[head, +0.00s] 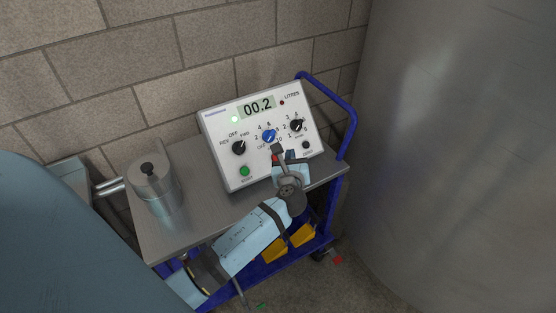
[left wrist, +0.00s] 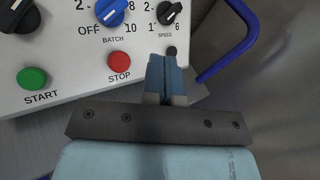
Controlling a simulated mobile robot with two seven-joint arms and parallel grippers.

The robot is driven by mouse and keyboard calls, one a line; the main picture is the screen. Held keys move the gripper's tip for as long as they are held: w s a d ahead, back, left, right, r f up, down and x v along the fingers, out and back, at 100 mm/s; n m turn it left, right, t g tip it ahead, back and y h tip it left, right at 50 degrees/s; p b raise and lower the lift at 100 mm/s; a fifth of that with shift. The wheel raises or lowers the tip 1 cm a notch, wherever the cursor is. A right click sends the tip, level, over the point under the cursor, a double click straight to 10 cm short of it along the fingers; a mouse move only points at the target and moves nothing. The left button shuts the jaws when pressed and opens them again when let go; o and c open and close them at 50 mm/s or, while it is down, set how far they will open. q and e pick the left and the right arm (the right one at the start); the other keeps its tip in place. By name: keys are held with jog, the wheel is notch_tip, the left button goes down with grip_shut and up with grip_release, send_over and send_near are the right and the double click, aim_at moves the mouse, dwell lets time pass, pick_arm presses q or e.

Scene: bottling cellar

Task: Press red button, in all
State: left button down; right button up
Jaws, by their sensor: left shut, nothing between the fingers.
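The white control box (head: 215,140) stands on the steel cart top, its sloped face toward me. Its red STOP button (left wrist: 119,61) shows whole in the left wrist view, below the blue BATCH knob (left wrist: 111,11). In the head view only a bit of the red button (head: 275,158) shows beside my gripper. My left gripper (head: 290,156) is shut and empty, over the lower part of the panel. In the left wrist view its blue fingers (left wrist: 162,65) are right of the red button, apart from it in the picture. I cannot tell their height above the panel. My right gripper is out of view.
The green START button (left wrist: 31,78) is left of the red one. A small dark knob (head: 306,145) is close right of my fingers. The display (head: 257,106) reads 00.2. A lidded steel pot (head: 153,183) stands left on the cart; a large tank (head: 450,150) is right.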

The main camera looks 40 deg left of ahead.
pick_arm(q)
jog(key=w+a+f+b, duration=0.2)
jog(key=a+f+b, duration=0.1)
jog(key=a+f, duration=0.1)
jog(key=shift+a+f+b, duration=0.3)
jog(key=shift+a+f, duration=0.05)
jog(key=shift+a, duration=0.05)
jog(key=shift+a+f, duration=0.1)
dwell(1.8)
jog(key=shift+w+a+f, duration=0.1)
jog(key=shift+a+f, duration=0.05)
jog(key=shift+f, duration=0.05)
jog(key=shift+w+a+f, duration=0.15)
jog(key=shift+a+f, duration=0.15)
jog(key=shift+a, duration=0.05)
dwell(0.8)
dwell(0.4)
jog(key=shift+s+d+r+p, duration=0.25)
jog(key=shift+d+r+p, duration=0.35)
jog(key=shift+p, duration=0.15)
